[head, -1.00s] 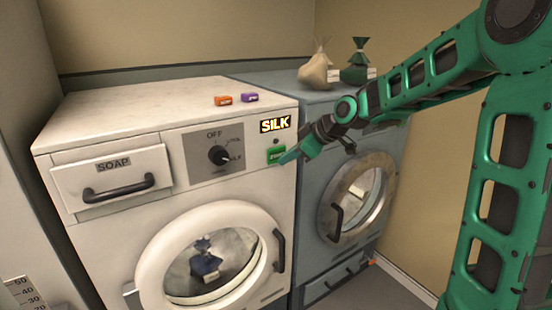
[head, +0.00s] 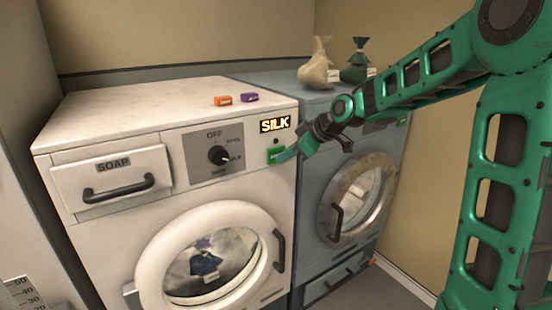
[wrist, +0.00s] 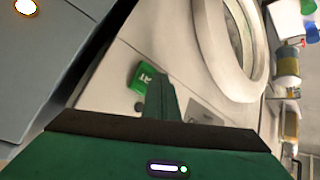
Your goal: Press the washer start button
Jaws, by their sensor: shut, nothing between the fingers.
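The white washer (head: 120,110) has a closed round door (head: 150,262), a dial pointing toward its lower right, and a lit display (head: 275,124) reading SILK. Its green start button (head: 273,158) is below the display, partly covered by my fingers. My gripper (head: 286,154) is shut and empty, its tips at the button's right side. In the wrist view the green button (wrist: 141,78) shows just beside the shut finger tips (wrist: 158,80). I cannot tell whether they touch it. Dark blue and pale laundry (head: 206,262) shows behind the door glass.
A blue-grey machine (head: 310,175) stands close on the right, under my forearm. A tan sack (head: 316,72) and a green sack (head: 357,70) sit on it. An orange box (head: 222,100) and a purple box (head: 249,97) lie on the washer's top.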

